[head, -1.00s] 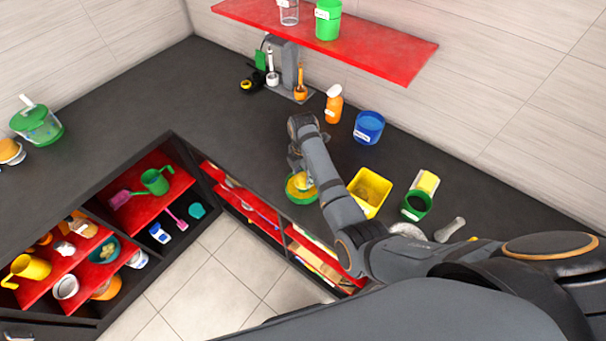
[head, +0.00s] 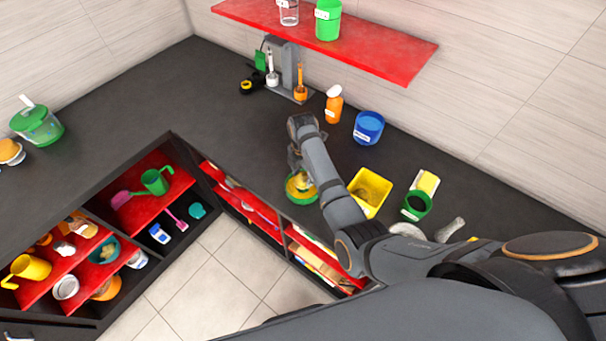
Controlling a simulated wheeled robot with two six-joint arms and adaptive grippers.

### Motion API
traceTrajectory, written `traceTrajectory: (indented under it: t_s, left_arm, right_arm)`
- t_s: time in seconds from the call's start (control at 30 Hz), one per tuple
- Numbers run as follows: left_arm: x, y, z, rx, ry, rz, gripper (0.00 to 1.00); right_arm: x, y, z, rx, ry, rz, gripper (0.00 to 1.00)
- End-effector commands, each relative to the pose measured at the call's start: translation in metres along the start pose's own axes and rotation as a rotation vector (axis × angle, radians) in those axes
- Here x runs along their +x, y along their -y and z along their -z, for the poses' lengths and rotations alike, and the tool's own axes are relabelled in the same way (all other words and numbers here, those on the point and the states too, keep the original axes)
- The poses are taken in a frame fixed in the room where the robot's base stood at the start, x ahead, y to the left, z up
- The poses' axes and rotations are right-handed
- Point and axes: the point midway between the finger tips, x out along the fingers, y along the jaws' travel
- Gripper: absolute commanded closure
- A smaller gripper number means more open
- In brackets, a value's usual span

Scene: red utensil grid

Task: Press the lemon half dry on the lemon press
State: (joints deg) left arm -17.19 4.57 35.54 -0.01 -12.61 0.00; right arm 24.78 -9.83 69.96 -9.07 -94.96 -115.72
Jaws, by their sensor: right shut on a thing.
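The lemon press (head: 292,194) is a round green and yellow dish on the dark counter near its front edge. Something yellow, likely the lemon half (head: 305,182), shows over the dish beneath my right gripper (head: 299,171). My right gripper points down at the press and is shut on this thing; its fingers are mostly hidden behind my own arm. I cannot tell how firmly the lemon half touches the press. My left gripper is not in view.
A yellow square container (head: 370,188), a green cup (head: 416,205) and a blue tub (head: 368,128) stand right of the press. An orange spray bottle (head: 334,104) is behind. A red shelf (head: 330,40) hangs above. The counter left of the press is clear.

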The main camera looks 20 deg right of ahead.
Motion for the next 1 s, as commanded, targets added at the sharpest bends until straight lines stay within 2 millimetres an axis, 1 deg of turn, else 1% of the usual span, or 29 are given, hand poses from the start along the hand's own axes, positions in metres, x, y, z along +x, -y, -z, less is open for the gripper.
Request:
traceTrajectory:
  t_s: [0.1, 0.33, 0.4, 0.53, 0.63, 0.73, 0.93, 1.0]
  left_arm:
    - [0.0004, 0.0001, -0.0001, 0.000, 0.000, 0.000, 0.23]
    - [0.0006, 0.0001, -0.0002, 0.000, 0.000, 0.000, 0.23]
    - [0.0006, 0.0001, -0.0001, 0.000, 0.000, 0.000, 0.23]
    - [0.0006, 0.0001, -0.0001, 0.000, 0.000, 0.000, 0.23]
    - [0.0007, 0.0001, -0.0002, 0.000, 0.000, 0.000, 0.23]
    - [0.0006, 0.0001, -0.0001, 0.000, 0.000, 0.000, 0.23]
    - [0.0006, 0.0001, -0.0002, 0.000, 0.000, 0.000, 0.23]
    - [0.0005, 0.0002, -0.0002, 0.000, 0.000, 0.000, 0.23]
  right_arm:
    - [0.0030, 0.0010, 0.0016, 0.089, -0.004, 0.003, 0.87]
    - [0.0039, 0.0015, 0.0019, 0.088, -0.005, 0.005, 0.87]
    - [0.0038, 0.0017, 0.0021, 0.028, -0.005, 0.005, 0.87]
    - [0.0031, 0.0021, 0.0021, -0.197, -0.006, 0.005, 0.87]
    - [0.0027, 0.0022, 0.0019, -0.321, -0.006, 0.005, 0.87]
    - [0.0024, 0.0022, 0.0017, -0.362, -0.005, 0.005, 0.87]
    - [0.0016, 0.0020, 0.0013, -0.360, -0.004, 0.005, 0.87]
    - [-0.0014, 0.0017, 0.0012, -0.359, -0.004, 0.004, 0.87]
